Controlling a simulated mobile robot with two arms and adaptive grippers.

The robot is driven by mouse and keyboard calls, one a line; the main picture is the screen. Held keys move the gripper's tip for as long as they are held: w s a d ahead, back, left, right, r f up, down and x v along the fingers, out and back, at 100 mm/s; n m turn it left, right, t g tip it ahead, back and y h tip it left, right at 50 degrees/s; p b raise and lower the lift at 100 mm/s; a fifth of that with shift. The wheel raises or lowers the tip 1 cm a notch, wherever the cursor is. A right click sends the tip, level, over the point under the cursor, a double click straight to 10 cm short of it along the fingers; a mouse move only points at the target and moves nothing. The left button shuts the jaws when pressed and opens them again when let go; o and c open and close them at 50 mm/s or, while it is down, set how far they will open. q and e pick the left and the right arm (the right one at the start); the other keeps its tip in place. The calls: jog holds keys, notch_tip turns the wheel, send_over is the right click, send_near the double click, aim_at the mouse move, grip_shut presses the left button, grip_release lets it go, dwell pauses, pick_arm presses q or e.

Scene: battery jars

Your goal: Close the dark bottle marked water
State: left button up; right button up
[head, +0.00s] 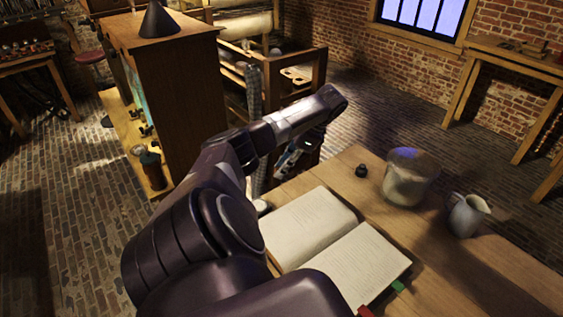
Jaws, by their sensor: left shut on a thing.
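My left arm reaches up from the bottom and bends down at the far side of the table. My left gripper (288,162) hangs by the table's far left edge, partly behind the forearm. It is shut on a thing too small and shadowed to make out. A dark, bottle-like jar (152,171) stands on the low ledge of the wooden cabinet, well left of the gripper. A small black object (361,171) stands on the table, right of the gripper. No water marking is readable on either. My right gripper is not in view.
An open book (308,227) lies on the wooden table (455,277). A pale, cloudy jar (408,180) and a grey-blue jug (467,215) stand to its right. The tall cabinet (192,90) is at left, with several small items on its ledge. The brick floor at left is clear.

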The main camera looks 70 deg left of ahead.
pick_arm(q)
jog(key=w+d+f+n+h, duration=0.25)
jog(key=d+n, duration=0.25)
jog(key=d, duration=0.6)
jog(key=w+d+f+n+h, duration=0.1)
jog(key=d+f+n+h, duration=0.2)
jog(key=d, duration=0.7)
jog(key=d+r+m+y, duration=0.1)
jog(key=d+r, duration=0.4)
jog(key=d, duration=0.4)
jog(key=d+r+y, duration=0.1)
jog(key=d+r, duration=0.4)
jog(key=d, duration=0.4)
jog(key=d+r+m+y, duration=0.1)
jog(key=d+r, duration=0.4)
jog(key=d, duration=0.4)
jog(key=shift+m+g, duration=0.4)
jog(key=shift+m, duration=0.1)
jog(key=f+b, duration=0.1)
jog(key=b, duration=0.1)
jog(key=f+b, duration=0.3)
jog(key=f, duration=0.1)
jog(key=shift+s+a+f+b, duration=0.2)
jog(key=shift+a+f+b, duration=0.05)
jog(key=shift+b, duration=0.15)
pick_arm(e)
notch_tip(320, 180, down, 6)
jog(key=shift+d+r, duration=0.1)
pick_arm(q)
jog(key=shift+s, duration=0.1)
